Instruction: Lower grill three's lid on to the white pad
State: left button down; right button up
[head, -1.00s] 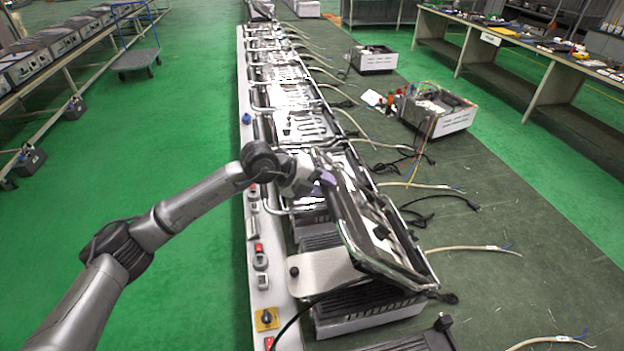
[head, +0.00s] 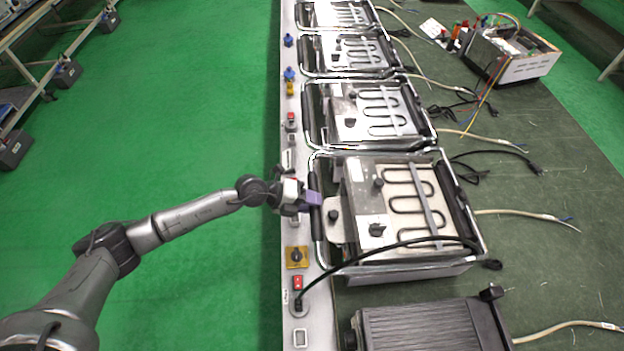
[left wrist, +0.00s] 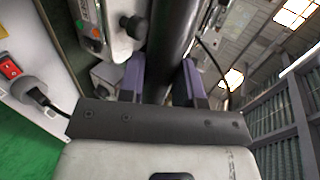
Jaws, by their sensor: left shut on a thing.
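The grill's lid (head: 405,205), with a looped heating element and metal strip on top, lies about level over its base in the head view. Its black handle bar (head: 318,226) runs along the left side. My left gripper (head: 313,199) has its purple fingers shut around this bar. In the left wrist view the dark bar (left wrist: 173,40) passes between the fingers (left wrist: 163,78). A pale plate with a black knob (head: 334,215) sticks out beside the bar. I cannot make out a separate white pad, nor whether the lid touches anything beneath. My right gripper is out of view.
Similar grills (head: 365,112) stand in a row behind. A dark ribbed grill (head: 430,326) is in front. A black cable (head: 400,243) arches across the held grill's front to a socket by a red switch (head: 297,283). Green floor lies open at left.

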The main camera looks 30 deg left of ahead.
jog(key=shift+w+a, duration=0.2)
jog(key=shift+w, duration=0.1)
pick_arm(q)
jog(key=f, duration=0.2)
jog(key=shift+s+a+f, duration=0.15)
jog(key=shift+a+f, duration=0.15)
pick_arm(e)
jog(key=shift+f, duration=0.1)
pick_arm(q)
jog(key=c, duration=1.3)
grip_release()
jog(key=shift+f, duration=0.1)
jog(key=o, duration=0.5)
jog(key=shift+d, duration=0.1)
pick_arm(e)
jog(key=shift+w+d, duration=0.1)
pick_arm(q)
jog(key=shift+r, duration=0.2)
jog(key=shift+r, duration=0.1)
jog(key=v, duration=1.3)
jog(key=shift+a+r+p, duration=0.2)
jog(key=shift+a+p, duration=0.05)
jog(key=shift+p, duration=0.15)
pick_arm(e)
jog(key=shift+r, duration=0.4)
